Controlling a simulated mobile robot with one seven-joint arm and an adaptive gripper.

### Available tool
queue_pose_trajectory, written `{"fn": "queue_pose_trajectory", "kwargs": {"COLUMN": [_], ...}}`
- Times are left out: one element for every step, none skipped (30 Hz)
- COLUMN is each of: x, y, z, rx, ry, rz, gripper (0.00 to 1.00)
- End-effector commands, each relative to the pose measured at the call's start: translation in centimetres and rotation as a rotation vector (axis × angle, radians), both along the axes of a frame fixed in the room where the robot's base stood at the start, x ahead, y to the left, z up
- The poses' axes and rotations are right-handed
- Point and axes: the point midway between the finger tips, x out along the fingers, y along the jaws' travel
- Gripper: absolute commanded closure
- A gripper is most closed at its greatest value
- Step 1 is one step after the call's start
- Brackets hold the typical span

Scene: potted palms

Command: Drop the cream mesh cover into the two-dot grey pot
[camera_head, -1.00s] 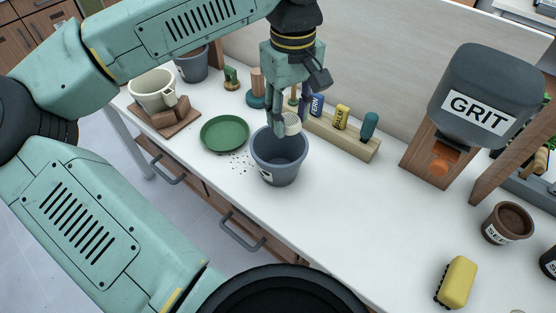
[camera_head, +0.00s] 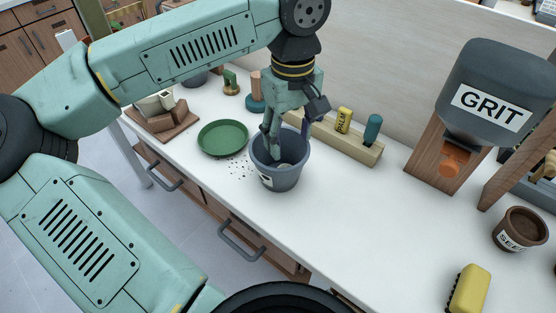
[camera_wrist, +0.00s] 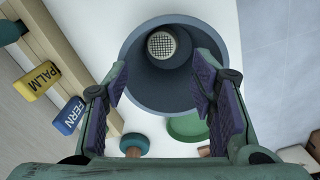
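The grey pot (camera_head: 279,182) stands on the white counter, a pale label low on its front; I cannot make out dots on it. In the wrist view the pot (camera_wrist: 140,90) is open towards me. The cream mesh cover (camera_wrist: 162,43), a small round disc with a dark grid, lies inside at the pot's bottom, apart from my fingers. A pale bit of the cover shows inside the pot in the head view. My gripper (camera_wrist: 162,88) is open and empty, fingers spread, pointing down at the pot's mouth; the gripper (camera_head: 287,148) also shows in the head view.
A green saucer (camera_head: 223,139) stands left of the pot, with dark crumbs between. A wooden label holder (camera_head: 355,148) is behind right. The GRIT dispenser (camera_head: 488,105), a brown seed pot (camera_head: 520,229) and a yellow brush (camera_head: 470,288) are at right. The front counter is clear.

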Motion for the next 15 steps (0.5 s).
{"fn": "queue_pose_trajectory", "kwargs": {"x": [0.00, 0.00, 0.00, 0.00, 0.00, 0.00, 0.00, 0.00, 0.00, 0.00, 0.00, 0.01, 0.03, 0.05, 0.09], "y": [0.00, 0.00, 0.00, 0.00, 0.00, 0.00, 0.00, 0.00, 0.00, 0.00, 0.00, 0.00, -0.01, 0.00, -0.01], "z": [0.00, 0.00, 0.00, 0.01, 0.00, 0.01, 0.01, 0.01, 0.00, 0.00, 0.02, 0.11, 0.25, 0.45, 0.84], "rx": [0.000, 0.000, 0.000, 0.000, 0.000, 0.000, 0.000, 0.000, 0.000, 0.000, 0.000, 0.000, 0.001, 0.000, -0.001], "ry": [0.000, 0.000, 0.000, 0.000, 0.000, 0.000, 0.000, 0.000, 0.000, 0.000, 0.000, 0.000, -0.001, -0.001, -0.003], "rz": [0.000, 0.000, 0.000, 0.000, 0.000, 0.000, 0.000, 0.000, 0.000, 0.000, 0.000, 0.000, 0.000, 0.001, 0.001], "gripper": [0.43, 0.41, 0.39, 0.39, 0.39, 0.39, 0.39, 0.39, 0.39, 0.39, 0.39, 0.39, 0.39, 0.39, 0.39]}}
